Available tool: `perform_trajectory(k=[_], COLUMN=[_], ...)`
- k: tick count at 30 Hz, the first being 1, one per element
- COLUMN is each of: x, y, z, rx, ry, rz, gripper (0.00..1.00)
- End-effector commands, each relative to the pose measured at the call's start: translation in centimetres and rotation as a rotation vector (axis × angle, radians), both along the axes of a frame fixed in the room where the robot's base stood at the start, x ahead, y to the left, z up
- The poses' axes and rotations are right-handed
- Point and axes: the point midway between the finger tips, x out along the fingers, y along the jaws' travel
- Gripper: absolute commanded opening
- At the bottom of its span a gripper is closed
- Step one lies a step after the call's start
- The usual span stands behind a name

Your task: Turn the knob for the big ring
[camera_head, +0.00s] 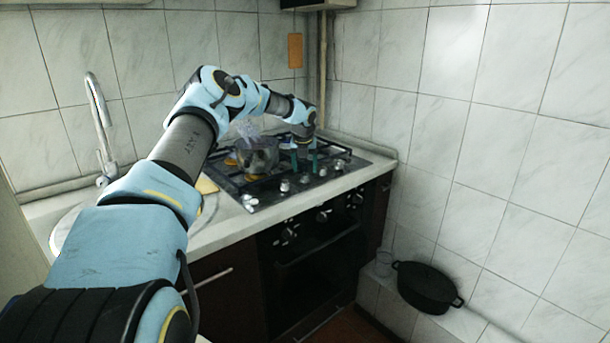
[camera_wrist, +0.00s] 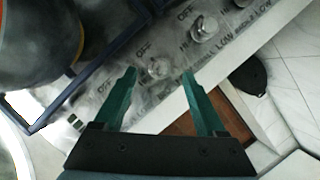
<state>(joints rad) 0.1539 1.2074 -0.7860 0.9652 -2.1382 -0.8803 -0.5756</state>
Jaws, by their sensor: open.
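The black gas hob (camera_head: 235,186) has a row of silver knobs along its front edge, such as one knob (camera_head: 285,186) at the front. My gripper (camera_head: 303,167) is over the hob's right part, pointing down, with two green fingers apart. In the wrist view the open gripper (camera_wrist: 159,73) has one silver knob (camera_wrist: 158,68) between its fingertips, apparently ungripped. Another knob (camera_wrist: 204,30) stands to the upper right, clear of the fingers. Printed OFF and LOW marks show beside the knobs. I cannot tell which knob serves the big ring.
A shiny pot (camera_head: 258,157) stands on the hob left of my gripper; a dark rounded pot (camera_wrist: 40,38) shows in the wrist view beside dark grate bars. Oven knobs (camera_head: 323,215) are below the worktop. A black casserole (camera_head: 427,286) and a glass (camera_head: 384,262) sit low right.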

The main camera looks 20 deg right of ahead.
Motion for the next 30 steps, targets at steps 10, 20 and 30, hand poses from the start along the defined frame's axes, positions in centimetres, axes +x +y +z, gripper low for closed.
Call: perform_trajectory(k=[10, 20, 30], x=[-2.2, -2.7, -1.8], y=[0.9, 1.1, 2.2], z=[5.7, 7.0, 8.7], rx=[0.000, 0.000, 0.110], ry=[-0.002, 0.001, -0.154], rz=[0.000, 0.001, -0.123], gripper=[0.73, 0.73, 0.73])
